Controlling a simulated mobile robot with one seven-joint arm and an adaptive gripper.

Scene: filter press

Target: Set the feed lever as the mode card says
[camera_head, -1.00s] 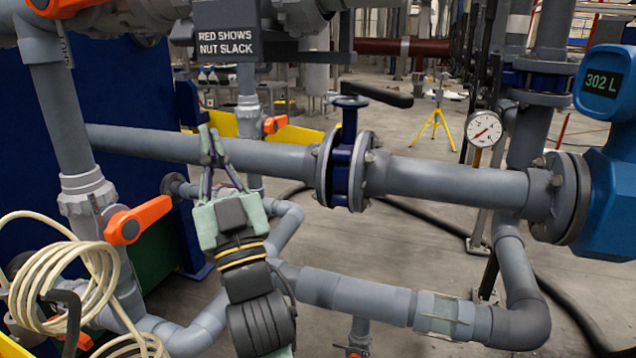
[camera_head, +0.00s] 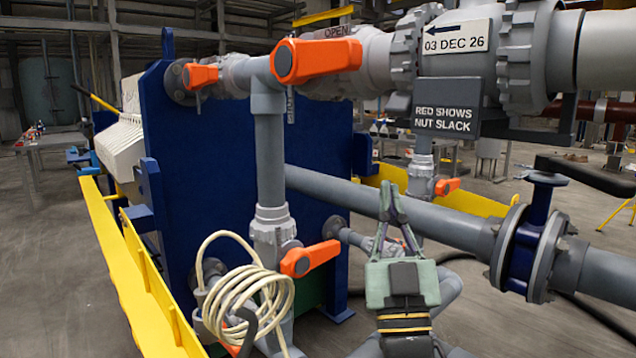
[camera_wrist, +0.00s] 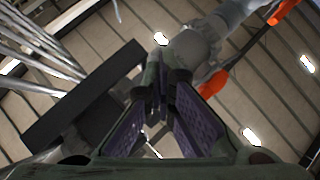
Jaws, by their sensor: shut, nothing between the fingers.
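Several orange valve levers show in the head view, and I cannot tell which is the feed lever. A large orange lever (camera_head: 316,60) lies along the upper grey pipe, below the word OPEN. A smaller orange lever (camera_head: 201,76) is at the upper left, another orange lever (camera_head: 310,259) is by the coiled hose, and a small orange lever (camera_head: 447,186) is behind my gripper. My gripper (camera_head: 390,196) points upward, shut and empty, in front of the long grey pipe; its fingers also show in the wrist view (camera_wrist: 166,75). No readable mode card shows.
A dark sign (camera_head: 446,118) reads RED SHOWS NUT SLACK; a white tag (camera_head: 456,38) reads 03 DEC 26. A blue flanged valve (camera_head: 533,235) is right of my gripper. A coiled cream hose (camera_head: 250,300) hangs at lower left. A yellow rail (camera_head: 130,270) edges open floor left.

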